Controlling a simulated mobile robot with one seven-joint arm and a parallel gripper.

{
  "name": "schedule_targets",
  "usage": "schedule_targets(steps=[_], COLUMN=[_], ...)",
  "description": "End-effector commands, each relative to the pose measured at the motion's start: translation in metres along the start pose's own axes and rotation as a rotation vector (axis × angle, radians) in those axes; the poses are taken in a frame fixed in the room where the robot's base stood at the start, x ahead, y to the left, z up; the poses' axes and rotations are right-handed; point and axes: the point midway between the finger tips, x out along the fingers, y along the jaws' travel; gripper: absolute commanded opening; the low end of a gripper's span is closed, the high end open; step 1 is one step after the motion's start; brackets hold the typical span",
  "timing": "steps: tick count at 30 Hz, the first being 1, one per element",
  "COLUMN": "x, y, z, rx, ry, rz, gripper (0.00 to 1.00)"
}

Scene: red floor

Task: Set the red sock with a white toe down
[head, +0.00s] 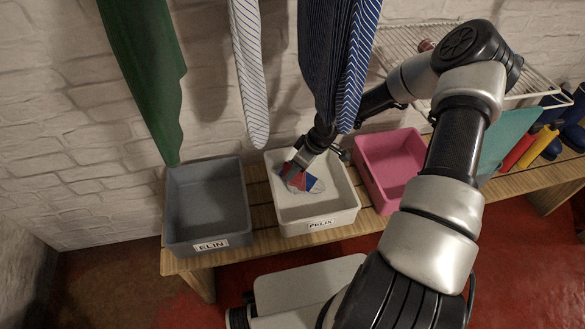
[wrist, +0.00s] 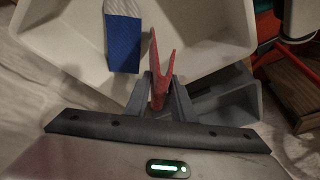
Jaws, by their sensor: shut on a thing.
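My gripper (head: 303,164) reaches down into the white bin labelled FELIX (head: 347,213). In the wrist view its two fingers (wrist: 160,92) are shut on a thin, folded red thing, the red sock (wrist: 160,62), which spreads in a V beyond the fingertips. In the head view the red sock (head: 287,170) shows as small patches beside the fingers. Its white toe cannot be made out clearly. A blue thing with a pale end (wrist: 123,45) lies in the white bin, left of the red sock in the wrist view. Whether the sock touches the bin floor is unclear.
A grey bin labelled ELIN (head: 243,225) stands left on the wooden bench (head: 180,264), and a pink bin (head: 362,175) stands right. Green cloth (head: 150,75), pale striped cloth (head: 247,70) and blue striped cloth (head: 325,65) hang above. Boots (head: 548,140) are at far right.

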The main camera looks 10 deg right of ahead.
Motion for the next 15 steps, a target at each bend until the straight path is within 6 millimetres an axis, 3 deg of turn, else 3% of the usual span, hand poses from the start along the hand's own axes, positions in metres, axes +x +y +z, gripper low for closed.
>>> schedule_targets(steps=[5, 6, 9, 15], x=[0.0022, 0.0014, 0.0013, 0.0012], y=[0.0004, 0.0004, 0.0004, 0.0004], z=[0.0006, 0.0003, 0.0003, 0.0002], rx=[0.000, 0.000, 0.000, 0.000], ry=[0.000, 0.000, 0.000, 0.001], rz=[0.001, 0.001, 0.001, 0.001], gripper=[0.00, 0.27, 0.41, 0.41])
